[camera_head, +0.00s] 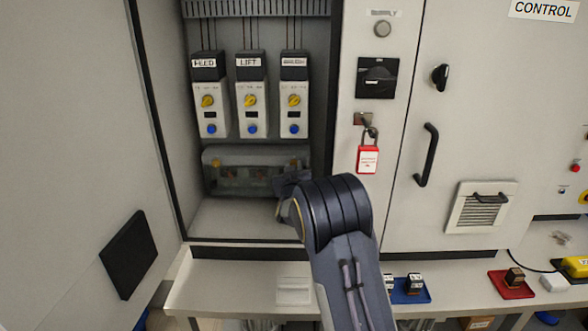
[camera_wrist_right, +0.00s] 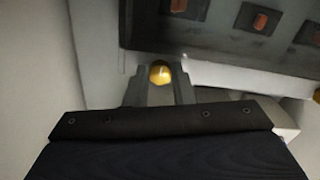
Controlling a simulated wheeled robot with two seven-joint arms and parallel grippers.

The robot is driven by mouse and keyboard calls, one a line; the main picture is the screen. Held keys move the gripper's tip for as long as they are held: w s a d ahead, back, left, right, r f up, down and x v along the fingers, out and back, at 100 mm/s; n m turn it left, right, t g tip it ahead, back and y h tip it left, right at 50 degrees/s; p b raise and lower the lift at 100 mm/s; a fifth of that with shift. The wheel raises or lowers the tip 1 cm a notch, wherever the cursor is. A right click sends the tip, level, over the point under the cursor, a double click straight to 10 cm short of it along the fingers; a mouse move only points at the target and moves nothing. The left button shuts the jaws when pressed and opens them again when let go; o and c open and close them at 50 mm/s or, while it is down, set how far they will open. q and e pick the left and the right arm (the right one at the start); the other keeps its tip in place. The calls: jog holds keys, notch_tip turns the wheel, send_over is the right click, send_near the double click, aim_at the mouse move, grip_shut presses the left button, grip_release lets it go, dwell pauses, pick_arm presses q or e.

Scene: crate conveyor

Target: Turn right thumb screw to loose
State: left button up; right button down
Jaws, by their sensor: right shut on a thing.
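The right thumb screw (camera_wrist_right: 160,72) is a small round yellow knob, seen in the right wrist view at the edge of a dark see-through cover (camera_wrist_right: 200,42). My right gripper (camera_head: 284,189) reaches into the open cabinet, at the right end of the cover (camera_head: 222,158) in the head view. Its two fingers stand either side of the knob in the wrist view and are shut on it. In the head view my gripper and wrist hide the screw. How far the screw is turned cannot be told. My left gripper is in neither view.
Three modules with yellow knobs (camera_head: 250,101) stand above the cover. The open cabinet door (camera_head: 95,130) is at left. A red padlock tag (camera_head: 368,159) hangs at right. A bench (camera_head: 235,275) runs below, with a blue tray (camera_head: 411,297) and red tray (camera_head: 497,286).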

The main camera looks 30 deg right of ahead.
jog(key=shift+f, duration=0.15)
jog(key=c, duration=1.2)
grip_release()
jog(key=shift+c, duration=0.2)
jog(key=v, duration=0.8)
jog(key=shift+b, duration=0.4)
jog(key=shift+d, duration=0.15)
